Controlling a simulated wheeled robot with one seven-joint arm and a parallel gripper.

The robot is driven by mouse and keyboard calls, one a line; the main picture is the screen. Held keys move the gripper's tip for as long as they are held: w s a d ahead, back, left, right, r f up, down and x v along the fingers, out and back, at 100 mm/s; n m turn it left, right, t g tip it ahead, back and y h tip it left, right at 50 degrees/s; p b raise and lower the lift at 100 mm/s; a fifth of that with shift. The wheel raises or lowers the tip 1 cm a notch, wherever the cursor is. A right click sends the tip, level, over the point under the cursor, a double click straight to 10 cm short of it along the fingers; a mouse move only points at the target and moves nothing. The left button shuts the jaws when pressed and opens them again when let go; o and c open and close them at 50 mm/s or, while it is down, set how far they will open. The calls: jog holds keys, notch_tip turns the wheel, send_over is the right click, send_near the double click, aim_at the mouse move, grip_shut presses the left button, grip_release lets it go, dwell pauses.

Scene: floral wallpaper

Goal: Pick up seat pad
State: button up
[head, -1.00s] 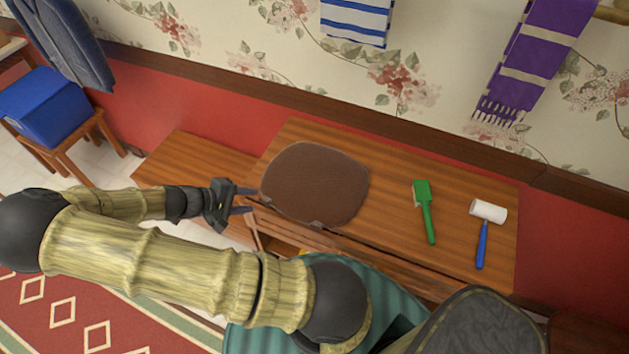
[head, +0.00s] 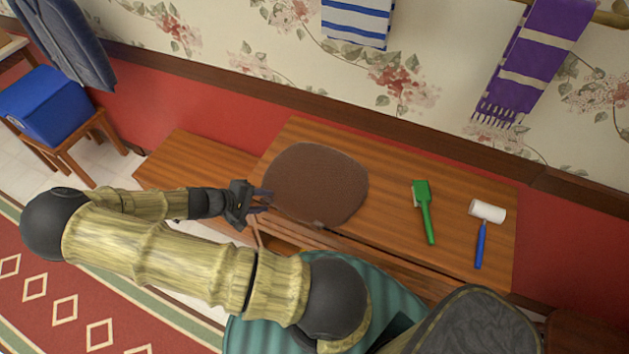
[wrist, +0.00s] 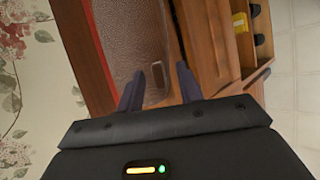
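The seat pad is a flat, rounded brown pad (head: 318,185) lying on the wooden bench (head: 385,165). In the wrist view the pad (wrist: 128,35) lies beyond and between my fingers, with a small tab (wrist: 157,73) on its near edge. My gripper (head: 266,201) is at the pad's left edge, low over the bench. In the wrist view my gripper (wrist: 158,80) has its two fingers apart, one on each side of the tab. I cannot tell whether either finger touches the pad.
A lower wooden surface (head: 190,170) adjoins on the left. A blue box (head: 45,105) sits on a stool. The papered wall stands behind the bench.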

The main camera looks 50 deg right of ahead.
grip_shut()
notch_tip(320, 180, up, 10)
jog(key=shift+r+b, duration=0.1)
jog(key=shift+b, duration=0.3)
dwell(0.3)
dwell(0.4)
